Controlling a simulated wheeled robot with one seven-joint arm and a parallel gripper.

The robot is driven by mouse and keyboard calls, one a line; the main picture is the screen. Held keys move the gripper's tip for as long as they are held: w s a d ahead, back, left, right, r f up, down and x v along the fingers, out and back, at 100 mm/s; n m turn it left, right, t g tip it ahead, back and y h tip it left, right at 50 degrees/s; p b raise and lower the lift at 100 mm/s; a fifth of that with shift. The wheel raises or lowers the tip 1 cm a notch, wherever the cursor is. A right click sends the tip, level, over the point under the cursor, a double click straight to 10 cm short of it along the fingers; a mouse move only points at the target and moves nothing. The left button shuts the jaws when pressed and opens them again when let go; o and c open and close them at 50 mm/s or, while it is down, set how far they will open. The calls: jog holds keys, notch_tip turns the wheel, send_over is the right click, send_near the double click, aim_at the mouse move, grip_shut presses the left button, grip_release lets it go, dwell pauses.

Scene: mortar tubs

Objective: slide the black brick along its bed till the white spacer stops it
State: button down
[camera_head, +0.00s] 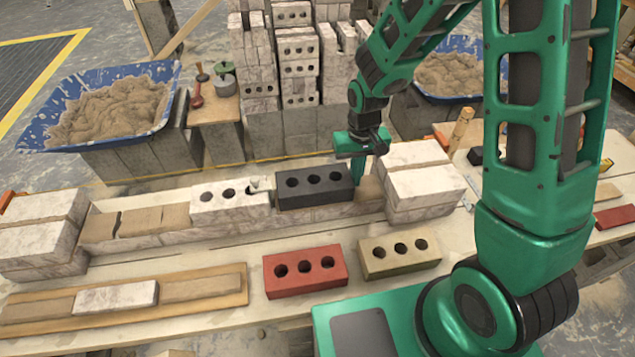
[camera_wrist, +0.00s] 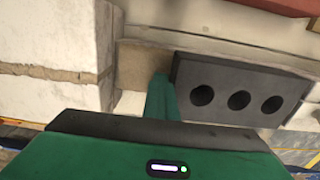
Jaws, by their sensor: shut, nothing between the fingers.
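The black brick (camera_head: 315,187), with three round holes, lies on the mortar bed (camera_head: 225,233) of the low wall. In the wrist view the black brick (camera_wrist: 240,92) is right of my fingers. A small white piece, apparently the spacer (camera_head: 262,184), sits between the black brick's left end and the white three-hole brick (camera_head: 222,201). Any gap between spacer and black brick is too small to judge. My gripper (camera_head: 359,178) points down, shut and empty, at the black brick's right end. In the wrist view its fingers (camera_wrist: 161,100) are against or very near that end.
Stacked pale blocks (camera_head: 421,180) stand close to the right of my gripper. More blocks (camera_head: 43,235) close the wall's left end. A red brick (camera_head: 305,272) and a cream brick (camera_head: 399,252) lie on the planks in front. Blue mortar tubs (camera_head: 105,105) stand behind.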

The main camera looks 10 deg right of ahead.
jog(key=shift+a, duration=0.65)
jog(key=shift+d, duration=0.1)
dwell(0.5)
jog(key=shift+d, duration=0.7)
notch_tip(320, 180, up, 9)
dwell(0.6)
dwell(0.5)
jog(key=s+d+r+m, duration=0.1)
jog(key=s+d+r, duration=0.3)
jog(key=d, duration=0.2)
jog(key=s+d+r+m, duration=0.2)
jog(key=s+d+r, duration=0.25)
jog(key=d, duration=0.25)
jog(key=s+d+r+m, duration=0.1)
jog(key=s+d, duration=0.2)
jog(key=s, duration=0.5)
jog(key=s+d+r+m, duration=0.2)
jog(key=s+d, duration=0.1)
jog(key=s, duration=0.5)
jog(key=shift+d, duration=0.15)
